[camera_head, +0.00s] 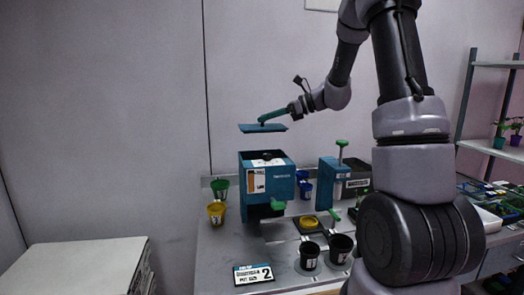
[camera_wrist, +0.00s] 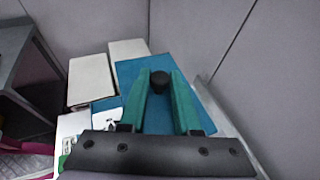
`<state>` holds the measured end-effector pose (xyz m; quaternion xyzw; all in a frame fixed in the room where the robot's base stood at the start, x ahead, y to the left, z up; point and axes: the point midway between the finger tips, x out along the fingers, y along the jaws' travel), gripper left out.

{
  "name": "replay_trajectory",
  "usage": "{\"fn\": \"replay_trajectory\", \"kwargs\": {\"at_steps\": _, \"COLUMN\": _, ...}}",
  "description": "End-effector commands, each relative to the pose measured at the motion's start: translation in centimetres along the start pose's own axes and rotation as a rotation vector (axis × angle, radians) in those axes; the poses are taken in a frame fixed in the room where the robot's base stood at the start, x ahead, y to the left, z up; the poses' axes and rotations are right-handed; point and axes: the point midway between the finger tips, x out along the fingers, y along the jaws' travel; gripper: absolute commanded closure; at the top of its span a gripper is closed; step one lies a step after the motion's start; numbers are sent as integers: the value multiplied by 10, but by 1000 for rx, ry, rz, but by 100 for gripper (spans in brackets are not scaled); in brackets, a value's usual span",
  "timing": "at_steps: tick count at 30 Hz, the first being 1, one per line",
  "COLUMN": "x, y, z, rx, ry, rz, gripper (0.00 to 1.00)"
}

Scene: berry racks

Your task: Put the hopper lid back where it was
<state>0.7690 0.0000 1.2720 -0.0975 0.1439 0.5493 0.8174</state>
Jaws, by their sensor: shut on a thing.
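The hopper lid (camera_head: 263,128) is a flat blue plate, held in the air above the blue hopper (camera_head: 282,183). It is roughly level and apart from the hopper, whose top is uncovered. My gripper (camera_head: 264,120) is shut on the lid's knob. In the wrist view, the green fingers of my gripper (camera_wrist: 160,90) close on the dark round knob (camera_wrist: 159,78), and the blue lid (camera_wrist: 131,72) spreads beneath them. The lid hides most of what lies below it in that view.
The bench (camera_head: 222,262) holds a green pot (camera_head: 220,186), a yellow pot (camera_head: 216,212), black pots (camera_head: 309,254) and a number 2 sign (camera_head: 253,274). A second blue machine (camera_head: 330,180) stands right of the hopper. White boxes (camera_head: 75,267) stand at lower left.

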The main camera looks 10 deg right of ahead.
Motion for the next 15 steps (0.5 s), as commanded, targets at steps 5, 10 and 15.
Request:
{"fn": "replay_trajectory", "kwargs": {"at_steps": 5, "x": 12, "y": 0, "z": -34, "rx": 6, "ry": 2, "rz": 1, "gripper": 100}}
{"fn": "replay_trajectory", "kwargs": {"at_steps": 10, "x": 18, "y": 0, "z": -50, "rx": 4, "ry": 1, "rz": 0, "gripper": 100}}
{"fn": "replay_trajectory", "kwargs": {"at_steps": 15, "x": 24, "y": 0, "z": -66, "rx": 5, "ry": 2, "rz": 1, "gripper": 100}}
